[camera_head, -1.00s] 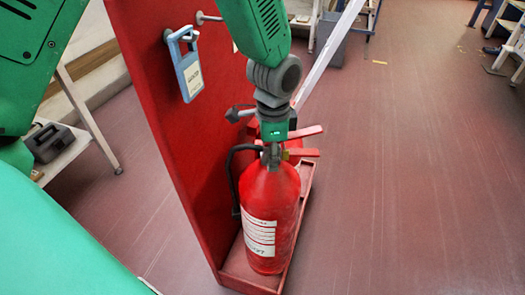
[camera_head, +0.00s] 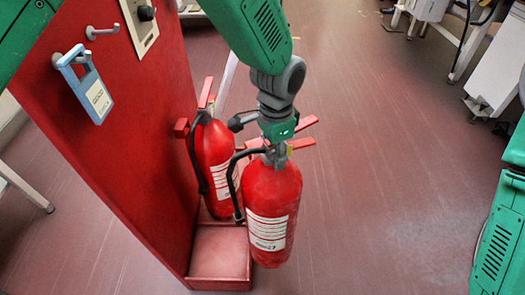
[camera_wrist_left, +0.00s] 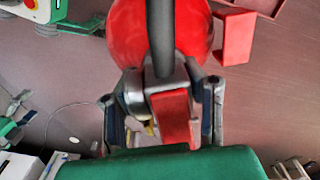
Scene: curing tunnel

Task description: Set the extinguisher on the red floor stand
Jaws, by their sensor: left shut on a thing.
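The red extinguisher (camera_head: 270,205) with a white label and black hose hangs upright from my left gripper (camera_head: 278,148). The gripper is shut on its neck below the red levers. In the left wrist view the extinguisher's red body (camera_wrist_left: 128,35) shows beyond the gripper (camera_wrist_left: 165,108). The red floor stand (camera_head: 120,130) has a tall back panel and a low tray. The held extinguisher is at the tray's right side and overlaps its edge in the picture; its height over the floor is hard to tell. The tray's near part (camera_head: 218,252) is empty. My right gripper is out of view.
A second extinguisher (camera_head: 215,155) stands in the far part of the tray, close behind the held one. A blue tag (camera_head: 90,92) hangs on a panel hook. Open floor (camera_head: 390,170) lies to the right. White furniture (camera_head: 495,65) stands at the far right.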

